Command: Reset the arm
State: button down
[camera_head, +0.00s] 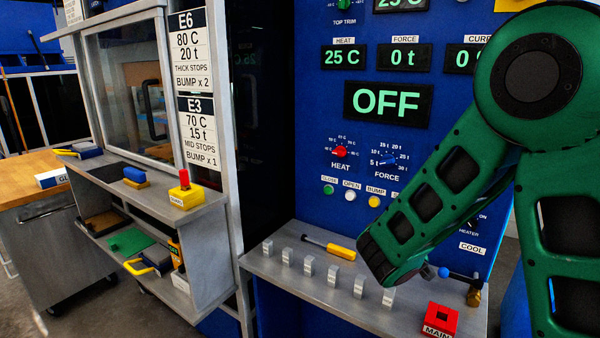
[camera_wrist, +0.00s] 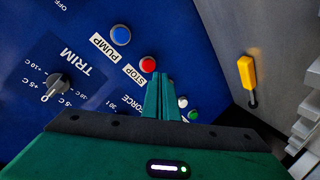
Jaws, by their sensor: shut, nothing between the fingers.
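My gripper (camera_wrist: 160,92) shows in the wrist view with its two green fingers together and nothing between them. Its fingertips appear in front of the blue control panel (camera_wrist: 85,75), close to the red STOP button (camera_wrist: 148,63) in the picture; I cannot tell whether they touch. In the head view my green arm is folded across the right side, in front of the panel (camera_head: 300,110). My gripper cannot be made out there.
A grey ledge (camera_head: 270,262) below the panel holds several metal blocks, a yellow-handled tool (camera_head: 340,251) and a red MAIN block (camera_head: 441,319). The display (camera_head: 388,102) reads OFF. Shelves (camera_head: 185,212) with coloured items and a wooden-topped cabinet (camera_head: 30,190) stand left.

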jog(key=s+d+f+m+g+h, duration=0.2)
jog(key=s+d+m+g, duration=0.65)
jog(key=s+d, duration=1)
jog(key=s+a+m+g+y, duration=0.1)
jog(key=s+a+g+y, duration=0.1)
jog(key=s, duration=0.9)
jog(key=s+a+r+m+g+y, duration=0.1)
jog(key=s+a+g+y, duration=0.1)
jog(key=s, duration=1)
jog(key=shift+s+m+g+y, duration=0.35)
jog(key=shift+g+y, duration=0.4)
jog(key=shift+y, duration=0.45)
jog(key=shift+a, duration=0.1)
jog(key=shift+w+f, duration=0.25)
jog(key=shift+w, duration=0.35)
